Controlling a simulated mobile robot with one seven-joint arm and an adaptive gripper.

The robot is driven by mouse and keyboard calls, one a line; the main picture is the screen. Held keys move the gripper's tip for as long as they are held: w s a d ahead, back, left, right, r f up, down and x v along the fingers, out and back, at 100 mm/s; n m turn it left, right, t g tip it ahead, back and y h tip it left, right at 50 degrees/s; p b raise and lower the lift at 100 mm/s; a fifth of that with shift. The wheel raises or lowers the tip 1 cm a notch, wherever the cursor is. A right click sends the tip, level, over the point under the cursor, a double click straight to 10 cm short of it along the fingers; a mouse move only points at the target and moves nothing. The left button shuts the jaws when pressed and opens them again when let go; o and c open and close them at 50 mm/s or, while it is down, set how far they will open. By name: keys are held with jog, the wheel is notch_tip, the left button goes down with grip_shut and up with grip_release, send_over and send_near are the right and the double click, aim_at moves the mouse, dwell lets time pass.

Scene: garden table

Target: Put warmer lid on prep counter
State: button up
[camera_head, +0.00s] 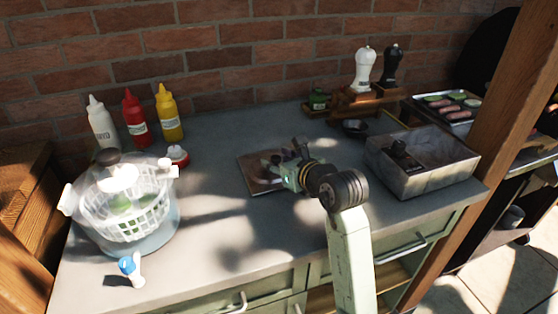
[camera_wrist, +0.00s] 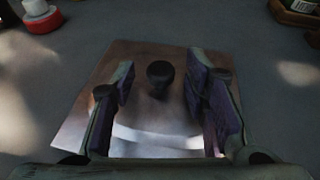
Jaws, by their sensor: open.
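The warmer lid (camera_wrist: 140,120) is a flat, square, brownish metal plate with a dark round knob (camera_wrist: 160,74) near its middle. It appears to lie on the grey prep counter (camera_head: 225,215); in the head view the lid (camera_head: 252,180) shows left of my gripper (camera_head: 284,168), which partly covers it. In the wrist view my gripper (camera_wrist: 160,88) is open over the lid. Its two purple-padded fingers stand either side of the knob, with gaps on both sides. Whether the fingertips touch the plate is unclear.
A grey open metal box (camera_head: 440,177) holding a dark object stands right of my gripper. A salad spinner (camera_head: 130,210), several sauce bottles (camera_head: 134,118) and a small red-and-white container (camera_head: 178,156) stand left. Two mills (camera_head: 363,70) stand behind. The counter's middle front is clear.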

jog(key=b+v, duration=0.4)
jog(key=v, duration=0.8)
jog(key=shift+r, duration=0.15)
